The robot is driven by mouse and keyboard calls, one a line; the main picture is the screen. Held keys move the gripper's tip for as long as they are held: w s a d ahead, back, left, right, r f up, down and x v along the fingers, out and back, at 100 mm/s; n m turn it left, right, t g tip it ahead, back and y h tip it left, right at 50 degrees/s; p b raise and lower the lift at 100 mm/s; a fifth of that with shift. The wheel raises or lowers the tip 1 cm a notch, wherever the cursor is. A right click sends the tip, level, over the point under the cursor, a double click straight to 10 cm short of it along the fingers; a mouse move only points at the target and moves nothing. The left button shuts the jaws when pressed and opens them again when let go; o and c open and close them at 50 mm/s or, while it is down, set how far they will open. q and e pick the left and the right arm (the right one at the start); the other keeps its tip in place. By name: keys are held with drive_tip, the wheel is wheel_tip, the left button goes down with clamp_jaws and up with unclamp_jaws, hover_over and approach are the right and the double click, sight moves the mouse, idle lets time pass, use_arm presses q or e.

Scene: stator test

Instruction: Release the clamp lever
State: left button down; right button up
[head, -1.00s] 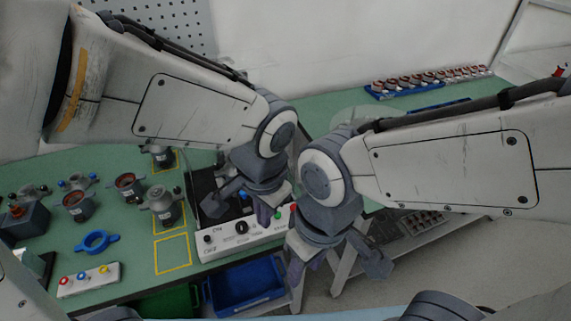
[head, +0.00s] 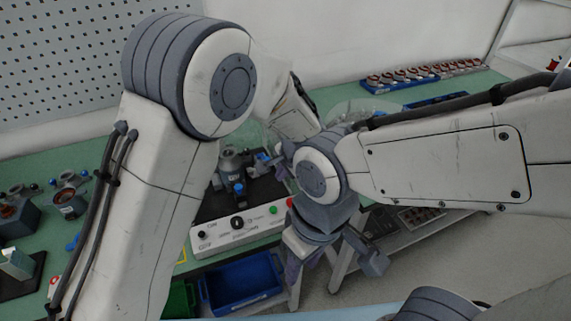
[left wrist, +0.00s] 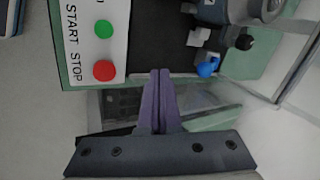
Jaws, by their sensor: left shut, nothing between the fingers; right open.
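The test station (head: 212,222) has a black bed and a white front panel. A grey stator housing (head: 232,160) stands on it. In the left wrist view a short lever with a blue tip (left wrist: 208,67), seemingly the clamp lever, lies beside the housing base. My left gripper (head: 272,160) is over the right end of the bed. Its purple fingers (left wrist: 158,76) are shut and empty, left of and apart from the blue tip in the wrist view. My right gripper (head: 310,262) hangs open and empty right of the station, beyond the table edge.
The green START button (left wrist: 104,29) and red STOP button (left wrist: 104,71) are close to the left fingers. A blue bin (head: 240,286) is below the station front. A blue rack (head: 400,80) is at the back.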

sight(264, 158)
use_arm(q)
drive_tip(key=shift+w+a+r+p, duration=0.15)
drive_tip(key=shift+w+a+p, duration=0.25)
drive_tip(key=shift+w, duration=0.2)
drive_tip(key=shift+w+a+r+p, duration=0.1)
drive_tip(key=shift+w+a+p, duration=0.25)
drive_tip(key=shift+w, duration=0.2)
drive_tip(key=shift+w+a, duration=0.25)
drive_tip(key=shift+w, duration=0.35)
